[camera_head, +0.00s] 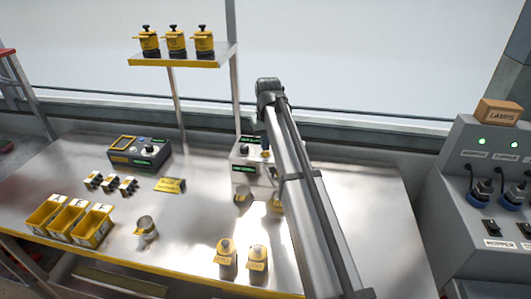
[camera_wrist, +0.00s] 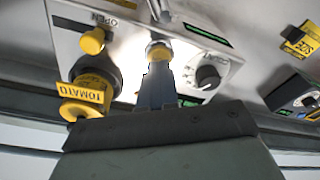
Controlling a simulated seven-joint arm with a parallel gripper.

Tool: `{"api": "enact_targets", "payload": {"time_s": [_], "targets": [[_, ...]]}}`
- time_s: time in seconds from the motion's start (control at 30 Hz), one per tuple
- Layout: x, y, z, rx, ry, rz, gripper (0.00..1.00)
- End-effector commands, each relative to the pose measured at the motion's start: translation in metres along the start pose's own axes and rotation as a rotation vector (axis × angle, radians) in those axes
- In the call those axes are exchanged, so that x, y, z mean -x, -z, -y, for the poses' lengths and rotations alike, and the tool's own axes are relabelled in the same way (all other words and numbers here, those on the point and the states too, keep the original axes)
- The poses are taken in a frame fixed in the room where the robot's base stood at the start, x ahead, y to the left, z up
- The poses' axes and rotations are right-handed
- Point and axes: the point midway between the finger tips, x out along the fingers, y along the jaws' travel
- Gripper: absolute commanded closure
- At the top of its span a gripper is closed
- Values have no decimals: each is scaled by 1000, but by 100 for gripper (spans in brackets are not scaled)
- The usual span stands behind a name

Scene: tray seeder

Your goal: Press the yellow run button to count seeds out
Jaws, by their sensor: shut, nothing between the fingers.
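The tray seeder (camera_head: 240,175), a pale box with dark displays, stands at mid-bench, partly hidden behind my arm. In the wrist view its panel (camera_wrist: 215,55) carries a yellow button (camera_wrist: 158,50) directly at my fingertips. A second yellow button (camera_wrist: 93,41) sits near the word OPEN, and a black-and-silver knob (camera_wrist: 208,76) is to the right. My gripper (camera_wrist: 157,68) is shut and empty, its tips at or almost touching the middle yellow button; contact cannot be told. A yellow jar labelled TOMATO (camera_wrist: 85,98) sits on the panel at left.
A grey control box (camera_head: 140,152) and yellow bins (camera_head: 92,226) are on the left of the bench. A shelf (camera_head: 180,61) holds yellow jars. The bench right of my arm is clear.

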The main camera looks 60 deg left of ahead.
Motion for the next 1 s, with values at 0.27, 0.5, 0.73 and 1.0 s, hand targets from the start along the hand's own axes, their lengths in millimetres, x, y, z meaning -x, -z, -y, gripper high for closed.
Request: {"api": "enact_targets", "payload": {"time_s": [0.27, 0.5, 0.73, 1.0], "targets": [[-5, -1, 0, 0, 0, 0, 100], [-9, -1, 0, 0, 0, 0, 100], [-12, -2, 0, 0, 0, 0, 100], [-15, -2, 0, 0, 0, 0, 100]]}}
